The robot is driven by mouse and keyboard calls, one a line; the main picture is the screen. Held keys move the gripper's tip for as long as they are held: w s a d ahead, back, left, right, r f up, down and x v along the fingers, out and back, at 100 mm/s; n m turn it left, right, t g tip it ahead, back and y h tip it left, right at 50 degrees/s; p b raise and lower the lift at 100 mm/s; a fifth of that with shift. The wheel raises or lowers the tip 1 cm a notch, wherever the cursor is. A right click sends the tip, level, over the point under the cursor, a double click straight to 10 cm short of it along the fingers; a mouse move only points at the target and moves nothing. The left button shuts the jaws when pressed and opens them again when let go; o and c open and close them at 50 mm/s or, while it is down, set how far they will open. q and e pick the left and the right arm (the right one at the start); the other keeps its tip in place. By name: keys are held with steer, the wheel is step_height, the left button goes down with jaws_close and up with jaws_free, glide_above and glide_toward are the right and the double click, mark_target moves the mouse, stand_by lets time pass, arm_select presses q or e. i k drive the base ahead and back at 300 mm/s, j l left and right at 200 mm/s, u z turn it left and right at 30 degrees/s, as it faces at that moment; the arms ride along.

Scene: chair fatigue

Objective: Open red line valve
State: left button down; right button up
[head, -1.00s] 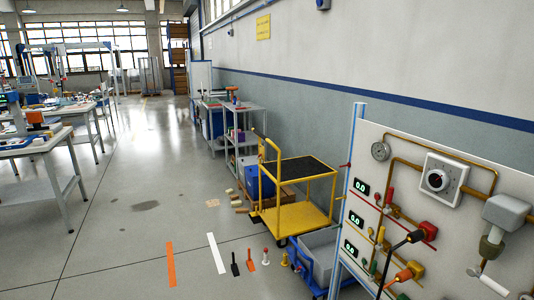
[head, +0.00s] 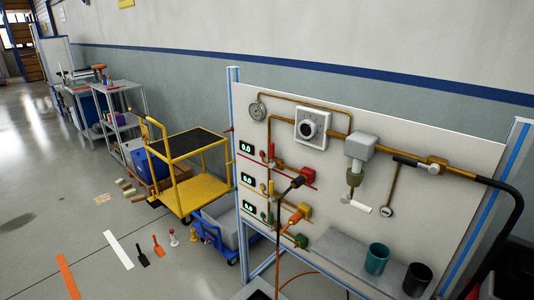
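A white valve panel (head: 350,215) stands in a blue-edged frame at the centre right. Its upper row has a red line (head: 290,186), with a small red valve handle (head: 271,151) at its left and a red block (head: 307,174) at its right. A black plug (head: 297,182) with a cable sits at the red block. The handle is too small to tell its exact setting. Lower rows have a yellow block (head: 305,211) with an orange plug and a green block (head: 301,241). Neither of my grippers is in view.
A yellow cart (head: 200,190) and a blue trolley (head: 213,233) stand left of the panel. A teal cup (head: 377,259) and a black cup (head: 417,279) are on the shelf below it. A black hose (head: 516,205) hangs at the right.

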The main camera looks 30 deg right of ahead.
mark_target(272, 154)
steer(key=z, duration=0.2)
steer(key=i+j+z, duration=0.45)
steer(key=j+z, duration=0.15)
steer(key=z, duration=0.15)
steer(key=i+j, duration=0.1)
steer(key=j, duration=0.15)
steer(key=i+j+z, duration=0.15)
steer(key=j, duration=0.4)
steer(key=i+j, duration=0.15)
steer(key=j, duration=0.15)
steer(key=i+j, duration=0.1)
steer(key=j, duration=0.25)
steer(key=i+j, duration=0.15)
steer(key=j, duration=0.15)
steer(key=i+j+z, duration=0.1)
steer(key=j, duration=0.2)
